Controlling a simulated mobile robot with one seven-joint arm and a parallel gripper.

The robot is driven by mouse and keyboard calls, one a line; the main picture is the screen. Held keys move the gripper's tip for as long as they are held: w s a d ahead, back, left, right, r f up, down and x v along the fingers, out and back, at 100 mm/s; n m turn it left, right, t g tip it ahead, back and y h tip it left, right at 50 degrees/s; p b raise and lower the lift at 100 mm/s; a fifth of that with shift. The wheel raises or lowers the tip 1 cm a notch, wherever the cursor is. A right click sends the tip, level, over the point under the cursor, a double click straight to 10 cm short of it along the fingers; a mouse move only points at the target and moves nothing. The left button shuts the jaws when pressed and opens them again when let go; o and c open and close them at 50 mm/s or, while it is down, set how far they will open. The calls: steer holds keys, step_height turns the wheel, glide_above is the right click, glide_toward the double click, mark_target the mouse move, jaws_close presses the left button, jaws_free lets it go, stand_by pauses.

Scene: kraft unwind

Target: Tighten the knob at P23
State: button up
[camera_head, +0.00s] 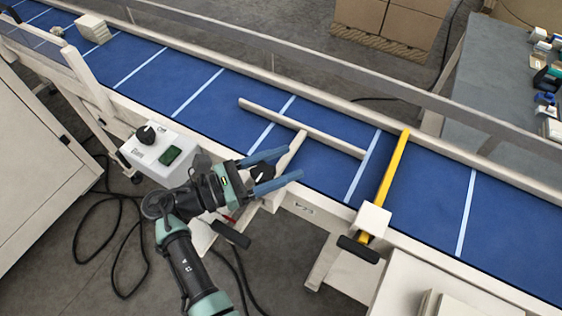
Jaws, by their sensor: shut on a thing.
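A black knob (263,172) sits on a white bracket at the near rail of the blue conveyor. My gripper (271,170) has its two blue fingers on either side of the knob and is shut on it. The fingers hide part of the knob. A cream guide bar (292,149) runs from the bracket over the belt towards a longer cream bar (300,128).
A yellow bar (392,170) with a white block and black handle (358,249) crosses the belt to the right. Cream blocks (93,28) sit far left. Black cables lie on the floor.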

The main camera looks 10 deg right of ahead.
steer(key=shift+w+r, duration=0.15)
steer(key=shift+r, duration=0.25)
steer(key=o, duration=1.1)
steer(key=shift+c, duration=0.2)
steer(key=shift+o, duration=1.6)
steer(key=shift+f, duration=0.15)
steer(key=shift+f, duration=0.1)
steer(key=b+v, duration=0.3)
steer(key=v, duration=1)
